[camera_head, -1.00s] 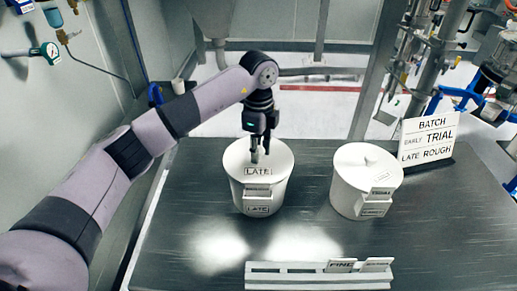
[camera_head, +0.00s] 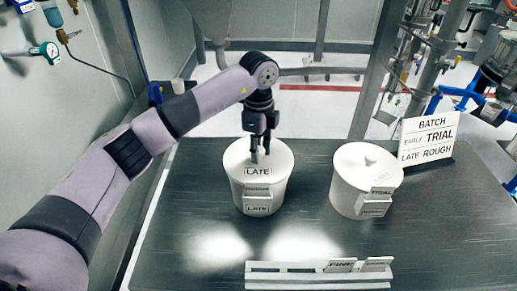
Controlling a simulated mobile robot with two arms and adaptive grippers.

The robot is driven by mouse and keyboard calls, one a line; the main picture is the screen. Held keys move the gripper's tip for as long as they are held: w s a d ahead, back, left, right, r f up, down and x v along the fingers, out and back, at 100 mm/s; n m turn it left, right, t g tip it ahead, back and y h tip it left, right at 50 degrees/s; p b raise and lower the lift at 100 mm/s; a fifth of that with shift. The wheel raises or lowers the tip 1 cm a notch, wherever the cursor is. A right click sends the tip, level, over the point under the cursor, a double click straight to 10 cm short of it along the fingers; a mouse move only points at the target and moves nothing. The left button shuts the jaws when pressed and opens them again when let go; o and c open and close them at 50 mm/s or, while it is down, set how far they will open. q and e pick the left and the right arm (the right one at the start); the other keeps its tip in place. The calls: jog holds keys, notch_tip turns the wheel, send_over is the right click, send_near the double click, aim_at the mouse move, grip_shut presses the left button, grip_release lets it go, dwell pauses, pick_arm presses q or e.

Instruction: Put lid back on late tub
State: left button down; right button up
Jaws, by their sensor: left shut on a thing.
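The late tub (camera_head: 262,195) is a white round tub with a LATE label on its front, standing left of the middle of the dark table. Its white lid (camera_head: 280,157), also marked LATE, lies over the tub's mouth and looks level. Whether it is fully seated cannot be told. My left gripper (camera_head: 259,158) points down at the middle of the lid and is shut on its knob, which the fingers hide. My right gripper is not in view.
A second lidded white tub (camera_head: 366,185) stands to the right with a TRIAL card on its front. A white rack (camera_head: 300,284) with cards lies at the table's front. A sign (camera_head: 427,138) reading BATCH, EARLY TRIAL, LATE ROUGH stands at the back right.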

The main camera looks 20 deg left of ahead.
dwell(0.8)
pick_arm(q)
jog(key=c, duration=1.2)
grip_release()
jog(key=shift+f, duration=0.1)
jog(key=o, duration=0.5)
jog(key=shift+c, duration=0.2)
jog(key=shift+r+p, duration=2.2)
jog(key=shift+r, duration=1.35)
jog(key=shift+c, duration=0.4)
grip_shut()
